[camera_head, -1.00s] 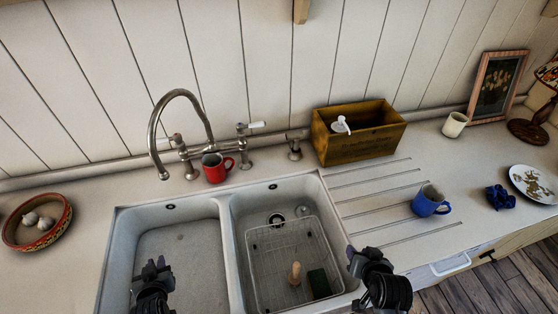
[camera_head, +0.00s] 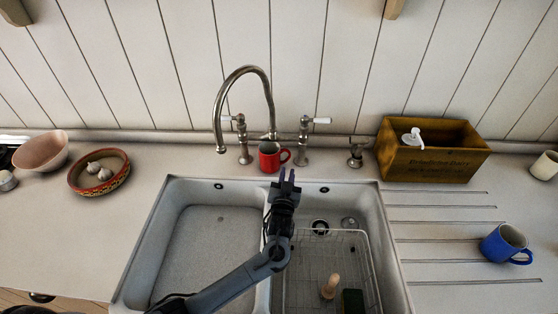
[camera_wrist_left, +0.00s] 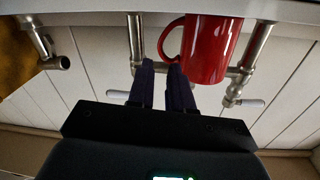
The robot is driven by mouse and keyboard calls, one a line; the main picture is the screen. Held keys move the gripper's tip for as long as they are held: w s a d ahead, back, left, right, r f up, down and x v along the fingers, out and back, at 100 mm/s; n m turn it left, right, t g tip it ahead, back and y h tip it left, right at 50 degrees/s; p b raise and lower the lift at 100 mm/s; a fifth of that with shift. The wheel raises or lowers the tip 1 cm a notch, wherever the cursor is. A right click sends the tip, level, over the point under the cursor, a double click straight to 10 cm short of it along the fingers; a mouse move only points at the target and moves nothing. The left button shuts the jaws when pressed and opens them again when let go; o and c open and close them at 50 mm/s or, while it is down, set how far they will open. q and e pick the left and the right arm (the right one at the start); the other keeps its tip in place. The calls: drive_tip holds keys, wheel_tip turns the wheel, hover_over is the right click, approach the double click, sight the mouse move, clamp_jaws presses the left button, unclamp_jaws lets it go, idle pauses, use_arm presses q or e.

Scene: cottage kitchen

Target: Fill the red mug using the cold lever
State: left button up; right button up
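The red mug (camera_head: 269,157) stands upright on the counter behind the sink, between the faucet's two valves, its handle to the right. The gooseneck faucet (camera_head: 246,70) has its spout end left of the mug, over the sink's back edge. It has a left lever (camera_head: 228,118) and a right lever (camera_head: 320,120), both white-ended; I cannot tell which is cold. My left gripper (camera_head: 287,175) is open and empty, just in front of the mug's handle side. In the left wrist view its fingertips (camera_wrist_left: 161,66) are slightly apart near the handle of the mug (camera_wrist_left: 208,50). My right gripper is out of view.
The double sink (camera_head: 190,240) lies under my left arm; a wire rack (camera_head: 345,265) with a brush (camera_head: 330,286) is in its right basin. A wooden box (camera_head: 430,165) and blue mug (camera_head: 505,243) are at right. A garlic bowl (camera_head: 99,172) stands left.

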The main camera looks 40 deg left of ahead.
sight(289, 156)
use_arm(q)
drive_tip(key=shift+b+x, duration=0.65)
drive_tip(key=shift+x, duration=3.55)
drive_tip(key=shift+s+a+f, duration=0.1)
drive_tip(key=shift+f, duration=0.1)
clamp_jaws()
drive_tip(key=shift+r, duration=0.1)
